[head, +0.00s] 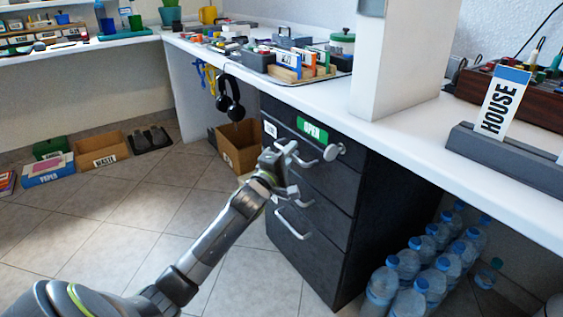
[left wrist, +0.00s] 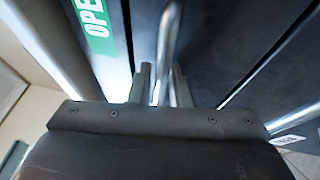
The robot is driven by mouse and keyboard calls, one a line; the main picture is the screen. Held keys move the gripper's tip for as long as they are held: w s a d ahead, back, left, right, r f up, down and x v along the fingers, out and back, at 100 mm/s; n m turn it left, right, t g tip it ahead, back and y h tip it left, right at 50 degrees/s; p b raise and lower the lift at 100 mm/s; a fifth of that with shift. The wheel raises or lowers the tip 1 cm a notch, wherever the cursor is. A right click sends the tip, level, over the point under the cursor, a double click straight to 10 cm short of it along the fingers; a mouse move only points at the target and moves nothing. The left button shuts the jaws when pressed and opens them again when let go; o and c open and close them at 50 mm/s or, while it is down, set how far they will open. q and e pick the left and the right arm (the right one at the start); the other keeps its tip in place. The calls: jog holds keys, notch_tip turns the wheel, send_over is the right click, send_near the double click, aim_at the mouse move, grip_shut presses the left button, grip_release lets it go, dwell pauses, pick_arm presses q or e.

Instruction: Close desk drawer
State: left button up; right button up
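The desk drawers are in a dark grey unit (head: 315,185) under the white desk. The top drawer front carries a green OPEN label (head: 313,130) and a white label (head: 270,129). I cannot tell how far this drawer stands out. My left gripper (head: 287,160) is at the front of the unit, by a metal bar handle (head: 308,162). In the left wrist view the handle bar (left wrist: 168,45) runs between the two close-set fingers of my left gripper (left wrist: 162,88), with little gap on either side. My right gripper is not in view.
Lower handles (head: 292,226) project below. Headphones (head: 231,98) hang at the desk edge over a cardboard box (head: 239,147). Several water bottles (head: 421,290) stand right of the unit. The tiled floor at left is mostly clear.

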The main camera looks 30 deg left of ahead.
pick_arm(q)
jog(key=shift+s+d+f, duration=0.1)
jog(key=shift+s+f, duration=0.05)
jog(key=shift+s, duration=0.1)
jog(key=s+f, duration=0.2)
jog(key=s, duration=1.4)
jog(key=shift+s+f, duration=0.3)
jog(key=shift+f, duration=0.05)
